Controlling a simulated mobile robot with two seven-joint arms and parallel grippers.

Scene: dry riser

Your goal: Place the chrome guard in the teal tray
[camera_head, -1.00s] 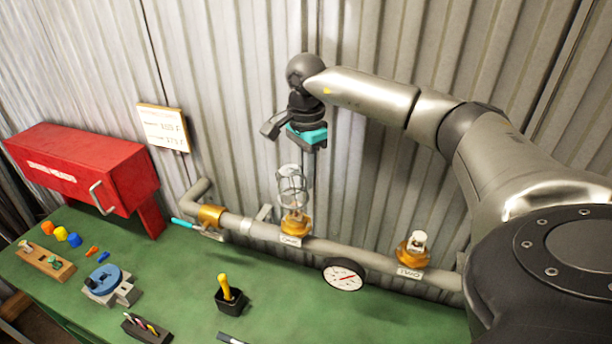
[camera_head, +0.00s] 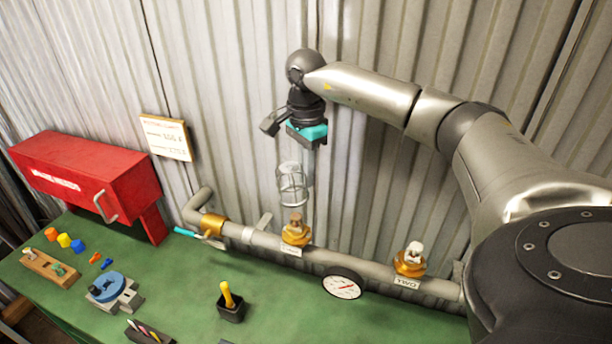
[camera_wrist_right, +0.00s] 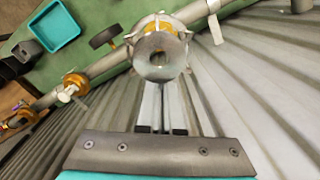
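The chrome guard (camera_head: 292,185) is a small wire cage with a domed top. It hangs in the air above the brass fitting (camera_head: 297,230) on the left of the pipe, with a gap between them. My right gripper (camera_head: 309,172) is shut on the guard from above. In the right wrist view the guard (camera_wrist_right: 160,58) sits at the tips of the gripper fingers (camera_wrist_right: 161,90). The teal tray (camera_wrist_right: 47,32) shows in the right wrist view at the upper left on the green bench, empty. The tray is not visible in the head view. My left gripper is in neither view.
A pipe (camera_head: 325,257) with a gauge (camera_head: 342,284) and a second brass fitting (camera_head: 410,260) runs along the corrugated wall. A red cabinet (camera_head: 85,170) stands at left. A black cup (camera_head: 231,308), blue-topped vise (camera_head: 107,288) and small parts lie on the bench.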

